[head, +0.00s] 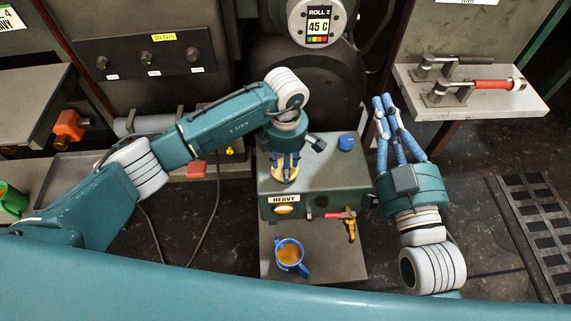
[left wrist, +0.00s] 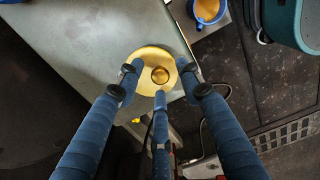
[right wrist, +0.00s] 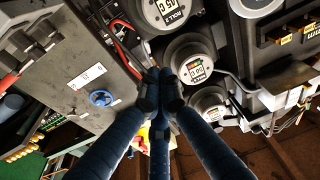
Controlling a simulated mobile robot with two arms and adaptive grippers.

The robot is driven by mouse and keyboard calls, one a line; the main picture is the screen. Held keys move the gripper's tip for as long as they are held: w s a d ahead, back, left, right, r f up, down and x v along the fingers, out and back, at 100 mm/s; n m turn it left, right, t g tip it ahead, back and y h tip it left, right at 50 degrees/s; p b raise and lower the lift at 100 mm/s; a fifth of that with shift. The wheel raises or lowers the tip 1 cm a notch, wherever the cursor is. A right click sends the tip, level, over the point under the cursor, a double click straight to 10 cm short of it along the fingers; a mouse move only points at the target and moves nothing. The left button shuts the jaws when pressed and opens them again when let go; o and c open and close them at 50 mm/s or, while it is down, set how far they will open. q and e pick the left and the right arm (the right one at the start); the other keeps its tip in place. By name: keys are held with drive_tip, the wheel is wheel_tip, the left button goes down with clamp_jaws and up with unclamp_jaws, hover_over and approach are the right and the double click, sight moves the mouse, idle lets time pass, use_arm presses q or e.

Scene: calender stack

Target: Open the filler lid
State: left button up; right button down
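The filler lid is a round yellow-brass disc (head: 287,177) with a small knob, on top of the grey-green box (head: 330,182) labelled HEAVY. In the left wrist view the lid (left wrist: 153,55) lies between my left fingers. My left gripper (head: 286,166) points down over the lid, its three fingers spread around it. I cannot tell whether they touch the rim. My right gripper (head: 383,101) is right of the box, pointing away from me. Its fingertips (right wrist: 160,88) are together and nothing shows in them.
A blue mug (head: 278,259) with amber liquid stands on a grey plate (head: 335,262) before the box, beside a brass tap (head: 351,229) with a red handle. A blue cap (head: 346,143) is on the box's far right.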

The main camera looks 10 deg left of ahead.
use_arm(q)
clamp_jaws()
